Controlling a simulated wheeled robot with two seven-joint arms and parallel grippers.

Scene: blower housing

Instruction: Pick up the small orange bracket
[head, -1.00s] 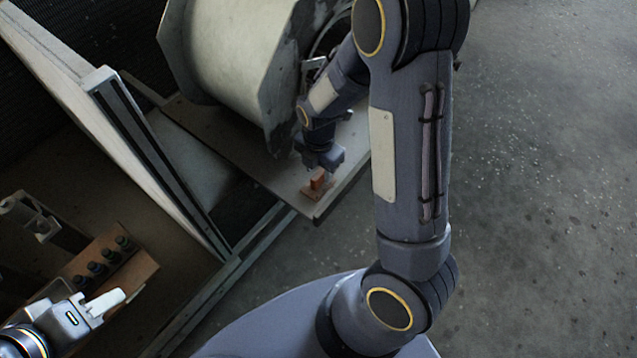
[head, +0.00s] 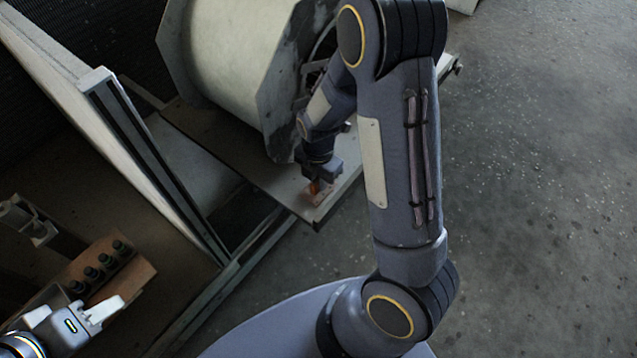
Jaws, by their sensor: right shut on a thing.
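The small orange bracket (head: 314,188) is on the flat board (head: 270,190) beside the blower housing, near the board's front corner. My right gripper (head: 319,184) reaches down from above and is shut on the bracket; the fingers hide most of it. I cannot tell whether it is clear of the board. My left gripper (head: 104,312) is at the lower left, far from the bracket, over a wooden box. Its pale fingers are partly seen and I cannot tell how far apart they are.
The large pale blower housing (head: 235,60) stands just behind the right gripper. A metal frame post (head: 150,160) runs beside the board. The wooden box (head: 130,275) holds several dark-capped items (head: 98,265) at lower left. Open concrete floor lies to the right.

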